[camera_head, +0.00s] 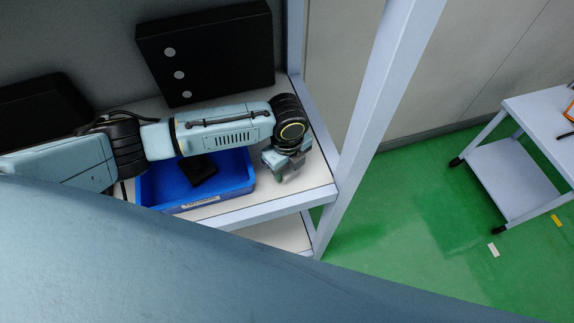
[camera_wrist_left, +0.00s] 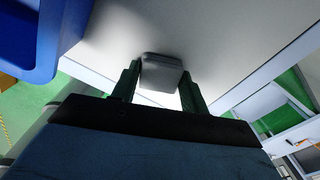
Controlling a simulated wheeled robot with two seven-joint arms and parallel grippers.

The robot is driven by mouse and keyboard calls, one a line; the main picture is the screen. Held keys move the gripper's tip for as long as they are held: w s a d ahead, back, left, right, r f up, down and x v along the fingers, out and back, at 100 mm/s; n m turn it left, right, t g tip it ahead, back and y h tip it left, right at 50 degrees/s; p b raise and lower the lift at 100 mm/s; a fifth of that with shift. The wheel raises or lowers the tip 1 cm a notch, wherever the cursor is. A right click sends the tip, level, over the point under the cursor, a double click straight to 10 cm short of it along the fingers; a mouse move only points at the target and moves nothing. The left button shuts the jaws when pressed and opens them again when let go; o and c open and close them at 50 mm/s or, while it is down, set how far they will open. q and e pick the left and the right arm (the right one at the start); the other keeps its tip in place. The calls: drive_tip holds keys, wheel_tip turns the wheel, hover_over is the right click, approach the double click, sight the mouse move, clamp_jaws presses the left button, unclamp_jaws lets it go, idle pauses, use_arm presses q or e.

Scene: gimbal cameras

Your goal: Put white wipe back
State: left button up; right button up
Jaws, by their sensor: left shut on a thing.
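My left gripper (camera_head: 281,167) is over the right end of the white shelf, just right of the blue bin. In the left wrist view the left gripper (camera_wrist_left: 161,84) has its two fingers on either side of a small pale grey-white block, the white wipe (camera_wrist_left: 161,73), and is shut on it. In the head view the wipe is mostly hidden by the gripper, and I cannot tell whether it touches the shelf. My right gripper is not in view.
The blue bin (camera_head: 215,199) holds a dark object (camera_head: 200,170). It also shows in the left wrist view (camera_wrist_left: 37,40). A black box (camera_head: 205,50) stands behind my arm. The shelf's grey upright (camera_head: 375,110) is close on the right. A cart (camera_head: 510,180) stands farther right on green floor.

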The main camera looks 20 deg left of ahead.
sight(287, 169)
use_arm(q)
drive_tip(key=shift+f, duration=0.15)
drive_tip(key=o, duration=1)
drive_tip(key=shift+c, duration=0.2)
wheel_tip(287, 169, up, 12)
drive_tip(key=shift+r, duration=0.2)
